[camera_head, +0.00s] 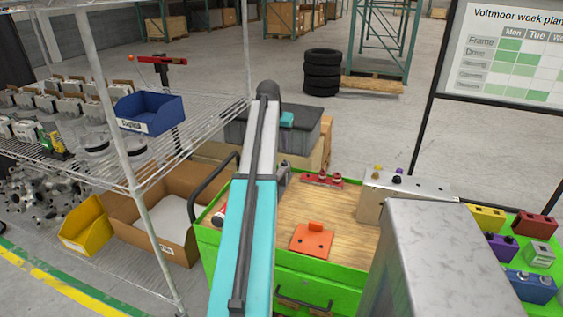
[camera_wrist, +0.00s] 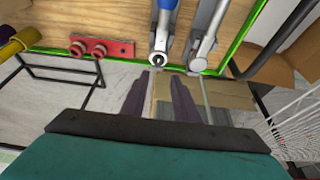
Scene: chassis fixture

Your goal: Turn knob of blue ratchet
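The blue ratchet (camera_wrist: 165,20) lies on the wooden bench top in the wrist view. Its blue handle runs to the top edge, and its round metal head with a dark-centred knob (camera_wrist: 158,61) lies near the green bench edge. My gripper (camera_wrist: 160,73) is open, its two dark fingers apart and empty, pointing toward the ratchet head. The head appears just beyond the fingertips; I cannot tell the exact gap, and I see no contact. In the head view my arm hides the gripper, and I cannot make out the ratchet.
A grey metal tool (camera_wrist: 203,47) lies close beside the ratchet. A red block with two round posts (camera_wrist: 100,49) is on the other side. In the head view, an orange plate (camera_head: 312,242) sits on the wooden top (camera_head: 335,215), and a metal box (camera_head: 425,190) stands right.

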